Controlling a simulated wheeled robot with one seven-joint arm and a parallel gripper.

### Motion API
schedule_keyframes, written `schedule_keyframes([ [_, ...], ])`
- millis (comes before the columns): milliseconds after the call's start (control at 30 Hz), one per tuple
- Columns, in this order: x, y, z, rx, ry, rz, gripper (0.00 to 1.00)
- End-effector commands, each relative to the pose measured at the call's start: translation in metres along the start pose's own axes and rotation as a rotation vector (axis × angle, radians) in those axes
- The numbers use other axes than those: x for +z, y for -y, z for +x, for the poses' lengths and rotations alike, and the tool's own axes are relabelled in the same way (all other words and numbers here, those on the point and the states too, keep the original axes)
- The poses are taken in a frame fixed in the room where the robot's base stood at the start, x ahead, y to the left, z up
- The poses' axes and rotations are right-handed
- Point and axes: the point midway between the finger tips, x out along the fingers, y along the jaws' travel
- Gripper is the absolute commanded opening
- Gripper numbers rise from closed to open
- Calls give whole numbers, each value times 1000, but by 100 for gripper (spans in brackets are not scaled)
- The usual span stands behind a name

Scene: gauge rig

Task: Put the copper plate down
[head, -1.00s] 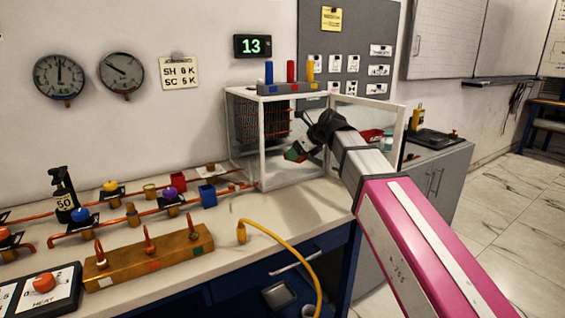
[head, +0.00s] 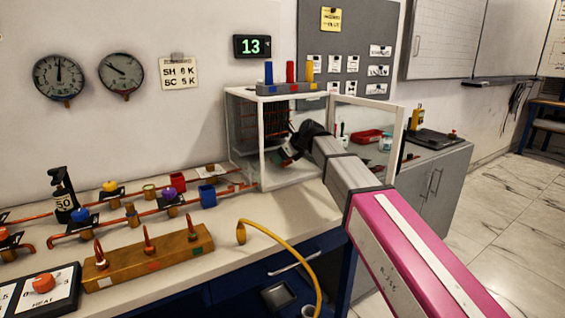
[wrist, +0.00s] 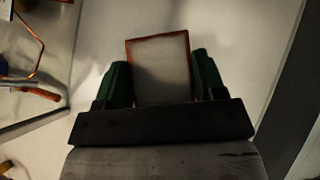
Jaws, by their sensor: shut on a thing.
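The copper plate (wrist: 160,65) shows in the wrist view as a greyish rectangle with a copper-coloured rim, between the two green fingers of my gripper (wrist: 161,82). My gripper is shut on it. In the head view my gripper (head: 287,152) reaches into the open front of the white-framed clear cabinet (head: 262,150). The plate cannot be made out in the head view. A pale flat surface lies behind the plate in the wrist view; whether the plate touches it I cannot tell.
The cabinet's clear door (head: 399,140) stands open to the right of my arm. Coloured cylinders in a grey rack (head: 292,88) stand on the cabinet. A wooden block (head: 150,258) with copper pieces and a yellow hose (head: 290,246) lie in front.

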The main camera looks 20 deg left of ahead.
Motion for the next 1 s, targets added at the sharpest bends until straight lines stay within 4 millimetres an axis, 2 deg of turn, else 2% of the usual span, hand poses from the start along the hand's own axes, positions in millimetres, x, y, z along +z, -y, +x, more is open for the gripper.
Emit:
schedule_keyframes([
  [67,-9,0,8,0,0,2,27],
  [167,-10,2,16,0,2,1,27],
  [533,-13,2,18,0,1,0,27],
  [567,-13,2,18,0,0,0,73],
  [600,-13,2,18,0,0,0,86],
  [633,-13,2,18,0,0,0,89],
  [1000,-11,2,13,-1,1,0,89],
])
